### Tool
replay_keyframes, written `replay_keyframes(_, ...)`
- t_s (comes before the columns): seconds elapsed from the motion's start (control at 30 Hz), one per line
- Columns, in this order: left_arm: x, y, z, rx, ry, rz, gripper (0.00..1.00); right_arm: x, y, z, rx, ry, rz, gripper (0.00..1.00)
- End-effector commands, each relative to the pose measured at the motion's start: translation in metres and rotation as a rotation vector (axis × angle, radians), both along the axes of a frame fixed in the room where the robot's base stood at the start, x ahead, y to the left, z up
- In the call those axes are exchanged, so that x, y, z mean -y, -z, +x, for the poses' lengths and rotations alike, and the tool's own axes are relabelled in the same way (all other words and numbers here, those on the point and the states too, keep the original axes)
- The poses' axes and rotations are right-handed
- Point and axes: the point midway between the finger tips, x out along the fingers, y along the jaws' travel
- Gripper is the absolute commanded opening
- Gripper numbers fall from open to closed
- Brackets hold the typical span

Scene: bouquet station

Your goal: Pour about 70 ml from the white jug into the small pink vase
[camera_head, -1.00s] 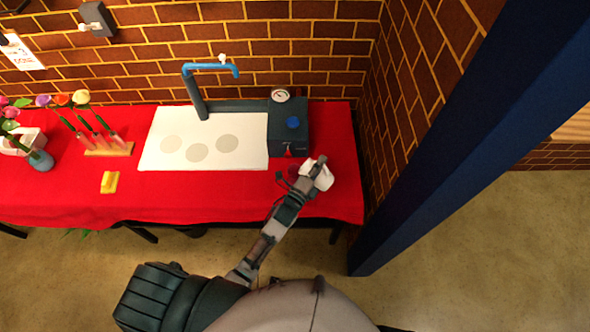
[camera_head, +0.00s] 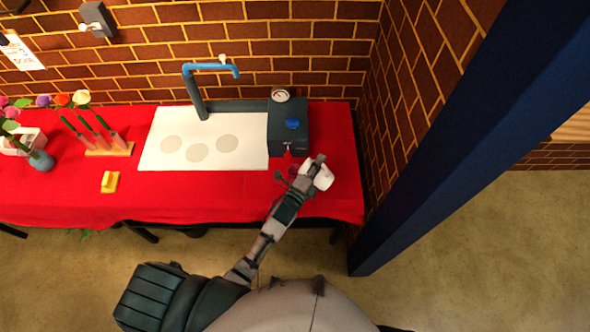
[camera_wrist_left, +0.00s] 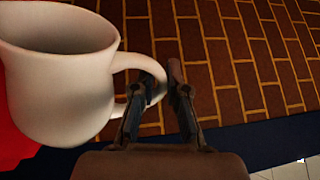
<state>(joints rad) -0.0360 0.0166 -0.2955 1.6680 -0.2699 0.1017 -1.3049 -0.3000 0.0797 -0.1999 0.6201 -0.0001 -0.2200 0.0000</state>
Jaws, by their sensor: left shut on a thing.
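The white jug (camera_head: 323,177) is at the right end of the red table, by my left gripper (camera_head: 313,168). In the left wrist view the jug (camera_wrist_left: 62,92) fills the left side, its mouth toward the top of the picture and its inside dark. My left gripper (camera_wrist_left: 160,82) is shut on the jug's handle (camera_wrist_left: 146,64). I cannot tell whether the jug touches the cloth, or see any water in it. I cannot pick out the small pink vase with certainty. My right gripper is not in view.
A dark tap unit with a blue spout (camera_head: 212,67) and gauge (camera_head: 280,95) stands behind the gripper. A white mat (camera_head: 180,124) with several round marks lies left of it. A tube rack (camera_head: 110,151), yellow block (camera_head: 110,182) and grey-blue vase (camera_head: 41,161) are further left.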

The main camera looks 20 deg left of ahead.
Motion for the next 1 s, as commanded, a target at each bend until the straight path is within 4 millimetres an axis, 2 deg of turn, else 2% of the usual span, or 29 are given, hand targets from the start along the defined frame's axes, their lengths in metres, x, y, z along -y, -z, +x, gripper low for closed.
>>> replay_keyframes(1.0, -0.01, -0.007, 0.003, -0.015, 0.0, -0.072, 0.0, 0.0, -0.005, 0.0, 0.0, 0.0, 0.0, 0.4)
